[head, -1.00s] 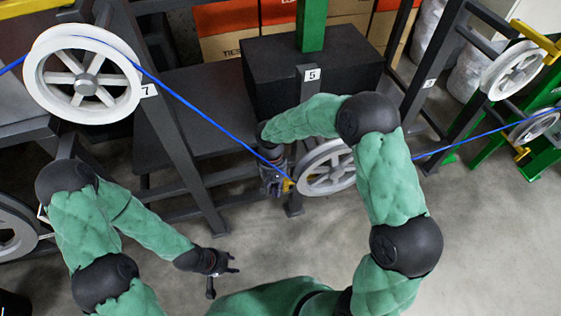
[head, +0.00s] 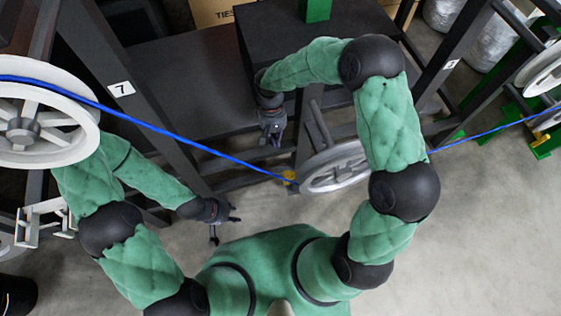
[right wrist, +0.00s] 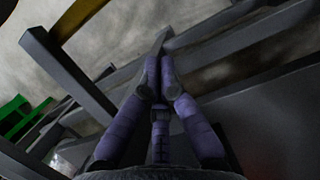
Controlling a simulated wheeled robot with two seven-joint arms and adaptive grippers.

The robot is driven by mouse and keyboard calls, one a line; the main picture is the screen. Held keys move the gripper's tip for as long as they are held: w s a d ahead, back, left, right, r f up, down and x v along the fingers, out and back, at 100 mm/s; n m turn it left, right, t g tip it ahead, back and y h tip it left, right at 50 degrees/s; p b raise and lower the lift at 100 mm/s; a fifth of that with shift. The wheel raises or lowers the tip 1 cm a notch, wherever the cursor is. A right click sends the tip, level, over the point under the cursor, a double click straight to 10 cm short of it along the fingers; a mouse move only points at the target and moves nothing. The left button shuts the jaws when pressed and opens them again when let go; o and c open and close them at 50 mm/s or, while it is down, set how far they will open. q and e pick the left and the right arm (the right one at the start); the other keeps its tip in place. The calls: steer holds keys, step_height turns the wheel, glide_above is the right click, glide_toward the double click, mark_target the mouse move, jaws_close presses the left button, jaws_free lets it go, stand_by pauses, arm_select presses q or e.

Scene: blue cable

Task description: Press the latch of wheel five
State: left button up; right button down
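Wheel five (head: 335,168) is a pale spoked wheel at the middle of the head view, partly behind my right arm. Its yellow latch (head: 289,176) sits at its left edge, beside the blue cable (head: 200,144). I cannot tell the latch's position. My right gripper (head: 273,138) is above and left of the latch in the picture, apart from it. In the right wrist view its purple fingers (right wrist: 160,68) meet at the tips with nothing between them; neither wheel nor latch is clear there. My left gripper (head: 226,222) is open and empty, low and left of the wheel.
The cable runs from the large wheel (head: 45,115) by plate 7 (head: 121,88), past wheel five, toward wheels at far right. Dark posts and a black box (head: 275,45) stand behind. In the right wrist view, dark frame bars (right wrist: 70,75) lie close to the fingers. Floor (head: 480,220) is clear at right.

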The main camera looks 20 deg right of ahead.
steer(key=s+f+b, duration=0.3)
steer(key=s+f, duration=0.3)
steer(key=f, duration=0.3)
steer(key=shift+s+f+b, duration=0.2)
steer(key=shift+f+b, duration=0.1)
steer(key=shift+b, duration=0.1)
steer(key=shift+s, duration=0.1)
steer(key=shift+s+n, duration=0.4)
steer(key=shift+s, duration=0.05)
steer(key=shift+s, duration=0.1)
steer(key=s+n+h, duration=0.1)
steer(key=s+n, duration=0.4)
steer(key=s, duration=0.1)
steer(key=shift+s+d+h, duration=0.25)
steer(key=shift+s+h, duration=0.05)
steer(key=shift+s, duration=0.05)
